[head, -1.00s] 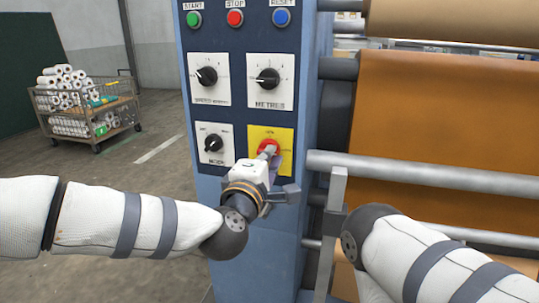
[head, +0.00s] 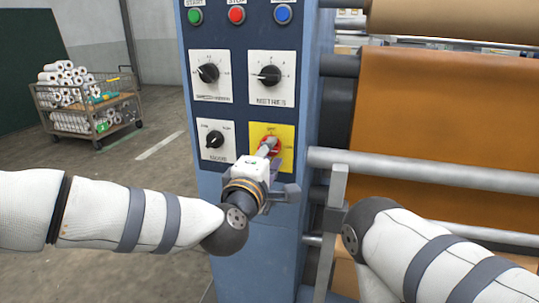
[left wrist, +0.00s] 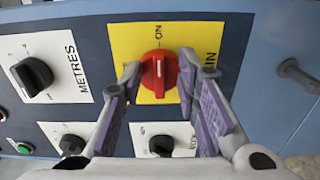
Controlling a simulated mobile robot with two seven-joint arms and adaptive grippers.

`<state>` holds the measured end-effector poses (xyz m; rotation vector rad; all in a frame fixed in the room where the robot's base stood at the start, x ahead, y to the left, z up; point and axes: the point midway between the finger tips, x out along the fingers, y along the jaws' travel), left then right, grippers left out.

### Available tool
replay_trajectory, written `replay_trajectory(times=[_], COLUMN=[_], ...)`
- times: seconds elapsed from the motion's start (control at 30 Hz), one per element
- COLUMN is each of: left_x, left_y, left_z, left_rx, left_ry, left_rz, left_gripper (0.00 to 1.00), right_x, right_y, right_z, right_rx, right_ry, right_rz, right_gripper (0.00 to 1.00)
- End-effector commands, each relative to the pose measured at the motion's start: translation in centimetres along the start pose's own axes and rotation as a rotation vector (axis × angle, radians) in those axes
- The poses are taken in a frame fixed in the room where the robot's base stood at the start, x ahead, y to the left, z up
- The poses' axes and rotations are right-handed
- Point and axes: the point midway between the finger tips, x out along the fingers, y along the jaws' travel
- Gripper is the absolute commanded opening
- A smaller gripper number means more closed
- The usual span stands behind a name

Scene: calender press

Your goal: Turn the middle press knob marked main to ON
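The red main knob (head: 268,148) sits on a yellow plate (head: 286,133) at the lower right of the blue panel. In the left wrist view the knob (left wrist: 158,78) is fully visible, its white mark running up and down, in line with the word ON above it. My left gripper (head: 267,150) is at the knob and partly covers it in the head view. In the left wrist view its fingers (left wrist: 160,72) are apart, one on each side of the knob, with visible gaps. I cannot tell how deep they reach around it.
Black knobs for metres (head: 270,75), speed (head: 208,73) and mode (head: 214,139) surround the yellow plate on their white plates. Green, red and blue buttons (head: 283,14) line the top. Rollers (head: 420,170) lie to the right. A cart of rolls (head: 85,105) stands far left.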

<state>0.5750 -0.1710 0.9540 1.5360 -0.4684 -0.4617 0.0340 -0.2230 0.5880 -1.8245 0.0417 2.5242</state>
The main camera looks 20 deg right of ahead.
Motion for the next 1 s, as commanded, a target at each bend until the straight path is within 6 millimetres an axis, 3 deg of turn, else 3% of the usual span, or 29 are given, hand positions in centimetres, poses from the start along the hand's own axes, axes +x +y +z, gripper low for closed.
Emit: replay_trajectory(times=[0.23, 0.5, 0.7, 1.0], left_x=[-1.1, -8.0, -11.4, -12.1], left_y=[0.0, 0.0, 0.0, 0.0], left_z=[0.1, 0.0, 0.0, 0.0], left_rx=[0.0, -0.001, 0.0, 0.0], left_ry=[-0.002, -0.002, -0.001, 0.0], left_rz=[-0.001, -0.002, 0.0, 0.001], left_gripper=[0.29, 0.29, 0.29, 0.29], right_x=[0.0, 0.0, 0.0, 0.0], right_y=[0.0, 0.0, 0.0, 0.0], right_z=[0.0, 0.0, 0.0, 0.0], right_rx=[0.0, 0.0, 0.0, 0.0], right_ry=[0.0, 0.0, 0.0, 0.0], right_rz=[0.0, 0.0, 0.0, 0.0], right_gripper=[0.0, 0.0, 0.0, 0.0])
